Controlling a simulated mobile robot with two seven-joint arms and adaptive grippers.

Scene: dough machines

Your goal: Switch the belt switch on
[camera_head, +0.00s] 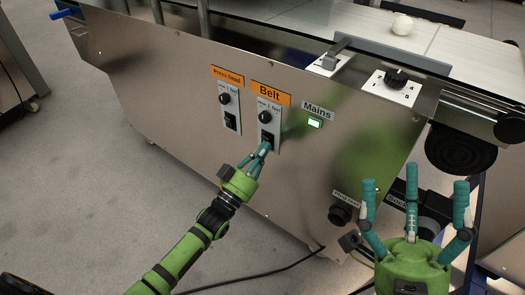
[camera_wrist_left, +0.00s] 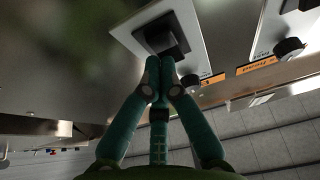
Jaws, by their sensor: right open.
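The belt switch (camera_head: 267,136) is a black rocker on the lower part of a pale plate under the orange Belt label (camera_head: 270,95). A black knob (camera_head: 265,117) sits above it on the same plate. My left gripper (camera_head: 265,149) has its fingers together just below the switch, at the plate's lower end. In the left wrist view, the fingertips (camera_wrist_left: 160,66) meet right beside the black switch (camera_wrist_left: 162,37); I cannot tell whether they touch it. The switch position is unclear. My right gripper (camera_head: 413,200) is open and empty, fingers up, at the lower right.
A Press head plate (camera_head: 228,109) with its own knob and switch is left of the Belt plate. The Mains switch (camera_head: 315,123) glows green to the right. A black round knob (camera_head: 340,214) is lower on the panel. A white dough ball (camera_head: 402,25) lies on top.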

